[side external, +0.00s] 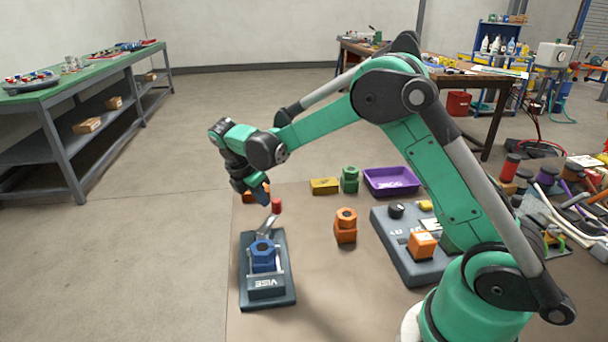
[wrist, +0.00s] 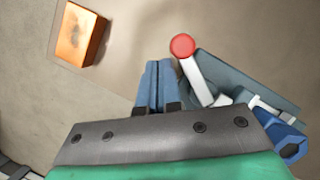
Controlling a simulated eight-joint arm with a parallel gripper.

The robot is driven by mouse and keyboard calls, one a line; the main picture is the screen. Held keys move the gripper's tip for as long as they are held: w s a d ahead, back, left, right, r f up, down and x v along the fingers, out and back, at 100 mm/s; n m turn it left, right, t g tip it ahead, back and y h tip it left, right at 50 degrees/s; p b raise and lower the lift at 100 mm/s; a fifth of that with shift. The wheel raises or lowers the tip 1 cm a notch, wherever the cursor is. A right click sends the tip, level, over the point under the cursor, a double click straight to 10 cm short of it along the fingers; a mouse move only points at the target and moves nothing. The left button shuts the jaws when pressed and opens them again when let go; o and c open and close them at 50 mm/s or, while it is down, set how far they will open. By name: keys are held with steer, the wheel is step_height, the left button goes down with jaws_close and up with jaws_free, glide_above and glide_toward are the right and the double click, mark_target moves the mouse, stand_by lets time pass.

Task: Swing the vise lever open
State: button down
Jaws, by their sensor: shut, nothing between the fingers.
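The vise (side external: 266,283) is a dark grey block marked VISE, with a blue hexagonal piece (side external: 263,255) in it. Its lever (side external: 271,220) is a light metal bar with a red knob (side external: 277,206), leaning up from the far side of the vise. In the wrist view the red knob (wrist: 182,46) and lever bar (wrist: 197,80) are just right of my fingers. My gripper (side external: 263,193) is above and just left of the knob in the side view. Its blue fingers (wrist: 156,86) are together and empty, apart from the lever in the wrist view. Contact is not visible.
An orange block (wrist: 80,36) lies beyond my gripper. A yellow block (side external: 324,186), a green part (side external: 350,180), a purple tray (side external: 392,182) and an orange part (side external: 345,226) stand to the right. A grey panel (side external: 408,262) is further right. The floor left of the vise is clear.

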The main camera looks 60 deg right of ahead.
steer(key=w+a, duration=0.2)
steer(key=w, duration=0.1)
steer(key=shift+w+a, duration=0.1)
steer(key=shift+a, duration=0.2)
step_height(320, 180, up, 9)
steer(key=w+a, duration=0.2)
steer(key=shift+w+r, duration=0.15)
steer(key=shift+w, duration=0.15)
steer(key=s+a+r+m+t+y, duration=0.1)
steer(key=s+r+m+t+y, duration=0.3)
steer(key=s+m, duration=0.45)
steer(key=s+a+f+m+t, duration=0.1)
steer(key=s+f+m+t, duration=0.2)
steer(key=s+m, duration=0.5)
steer(key=s+f, duration=0.1)
steer(key=s, duration=0.2)
steer(key=shift+s+a+f+t, duration=0.25)
steer(key=shift+a+f+t, duration=0.05)
steer(key=shift+a+f, duration=0.1)
